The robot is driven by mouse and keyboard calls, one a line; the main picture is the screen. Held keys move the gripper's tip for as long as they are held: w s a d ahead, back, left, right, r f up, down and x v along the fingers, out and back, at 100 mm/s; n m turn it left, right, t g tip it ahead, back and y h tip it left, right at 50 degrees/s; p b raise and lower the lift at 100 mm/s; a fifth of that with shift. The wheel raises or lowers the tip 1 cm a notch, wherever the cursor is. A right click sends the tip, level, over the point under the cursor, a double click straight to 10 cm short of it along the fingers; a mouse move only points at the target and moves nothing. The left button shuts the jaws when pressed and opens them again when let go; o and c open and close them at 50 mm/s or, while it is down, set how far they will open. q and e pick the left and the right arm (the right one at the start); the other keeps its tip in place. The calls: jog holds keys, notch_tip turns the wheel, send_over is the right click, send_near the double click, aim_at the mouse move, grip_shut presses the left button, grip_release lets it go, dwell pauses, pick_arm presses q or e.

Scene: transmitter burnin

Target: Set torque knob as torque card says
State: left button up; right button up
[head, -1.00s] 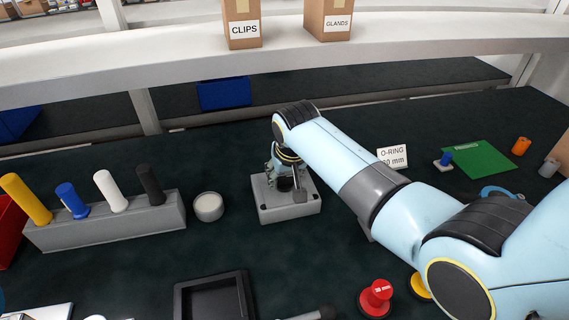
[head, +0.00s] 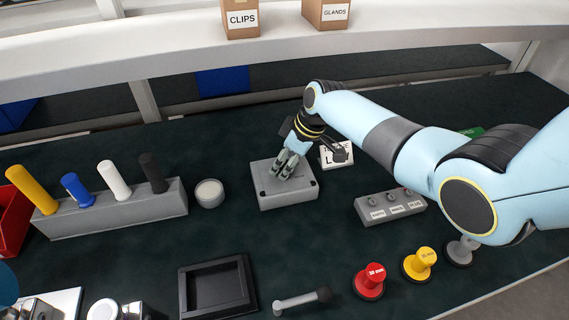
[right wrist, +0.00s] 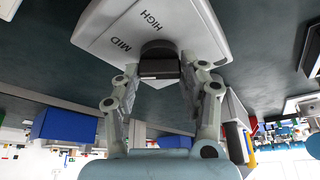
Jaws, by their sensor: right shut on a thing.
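The torque box (head: 265,196) is a grey block on the dark bench, left of my right forearm. In the right wrist view its pale face (right wrist: 108,30) shows the words MID and HIGH. My right gripper (head: 284,174) comes down on it at a tilt and is shut on the black torque knob (right wrist: 160,69). The knob's pointer direction cannot be made out. The white torque card (head: 333,161) stands right behind the box. My gripper covers part of it; a first letter T and "LO" show. My left gripper is not in view.
A grey block with yellow, blue, white and black pegs (head: 115,212) and a round white-topped pot (head: 209,193) stand left. A black tray (head: 184,290), a red knob (head: 369,282) and a yellow one (head: 419,264) are in front. A labelled grey block (head: 390,206) sits right.

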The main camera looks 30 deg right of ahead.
jog(key=n+g+y+b, duration=0.1)
jog(key=n+b, duration=0.1)
jog(key=n, duration=0.2)
jog(key=shift+d+f+b, duration=0.1)
jog(key=shift+f+b, duration=0.05)
jog(key=shift+b, duration=0.2)
jog(key=shift+n+g+b, duration=0.7)
jog(key=shift+n+b, duration=0.2)
jog(key=shift+n, duration=0.7)
jog(key=o, duration=1.2)
jog(key=shift+w, duration=0.1)
jog(key=shift+c, duration=0.2)
jog(key=shift+d+r, duration=0.15)
jog(key=shift+r, duration=0.3)
jog(key=v, duration=1.1)
jog(key=shift+d, duration=0.3)
